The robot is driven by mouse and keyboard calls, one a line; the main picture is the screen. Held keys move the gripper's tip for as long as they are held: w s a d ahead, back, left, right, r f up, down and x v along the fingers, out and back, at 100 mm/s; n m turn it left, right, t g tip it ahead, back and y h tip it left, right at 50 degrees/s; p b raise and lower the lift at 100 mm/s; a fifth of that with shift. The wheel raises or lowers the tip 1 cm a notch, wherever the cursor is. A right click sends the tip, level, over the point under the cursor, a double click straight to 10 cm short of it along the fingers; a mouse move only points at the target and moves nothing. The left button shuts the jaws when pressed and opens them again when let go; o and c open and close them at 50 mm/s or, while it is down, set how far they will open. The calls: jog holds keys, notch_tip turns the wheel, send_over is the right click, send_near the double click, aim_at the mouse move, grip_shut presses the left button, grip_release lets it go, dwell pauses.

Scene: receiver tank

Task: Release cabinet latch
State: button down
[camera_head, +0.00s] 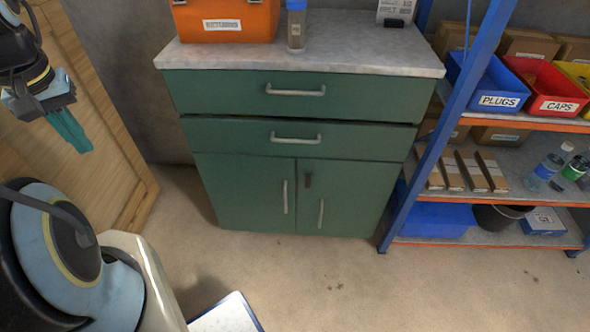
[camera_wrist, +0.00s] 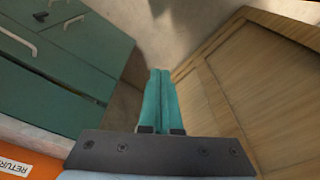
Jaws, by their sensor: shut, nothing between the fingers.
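The green cabinet (camera_head: 297,140) stands against the wall in the head view, with two drawers above two doors. A small dark latch (camera_head: 308,180) sits near the top of the right door, close to the gap between the doors. Both doors look shut. The cabinet also shows at the left of the wrist view (camera_wrist: 70,60). My gripper (camera_head: 72,130) is at the far left in the head view, well apart from the cabinet. In the wrist view its teal fingers (camera_wrist: 160,100) lie together with nothing between them.
A wooden door or panel (camera_head: 90,110) stands behind my gripper. An orange box (camera_head: 225,22) and a bottle (camera_head: 296,30) stand on the cabinet's grey top. A blue-framed shelf (camera_head: 440,130) with bins and bottles is at the right. Floor before the cabinet is mostly clear.

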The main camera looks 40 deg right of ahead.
jog(key=w+d+f+m+t+h+b, duration=0.1)
jog(key=w+d+f+m+b, duration=0.2)
jog(key=d+f, duration=0.45)
jog(key=w+d+f+m+b, duration=0.1)
jog(key=w+d+f+b, duration=0.3)
jog(key=w+d+f, duration=0.3)
jog(key=s+d+f+m+g+h+b, duration=0.1)
jog(key=s+d+f+m+h+b, duration=0.1)
jog(key=d+f, duration=0.6)
jog(key=s+d+f+m+g+h+b, duration=0.1)
jog(key=s+d+f, duration=0.5)
jog(key=d, duration=0.8)
notch_tip(320, 180, down, 2)
jog(key=m+h+b, duration=0.1)
jog(key=h+b, duration=0.1)
jog(key=h, duration=0.1)
jog(key=shift+f+g, duration=0.2)
jog(key=shift+g, duration=0.2)
jog(key=s+d+f, duration=0.2)
jog(key=d+f, duration=0.6)
jog(key=d, duration=0.1)
jog(key=shift+s+b, duration=0.3)
jog(key=shift+b, duration=0.1)
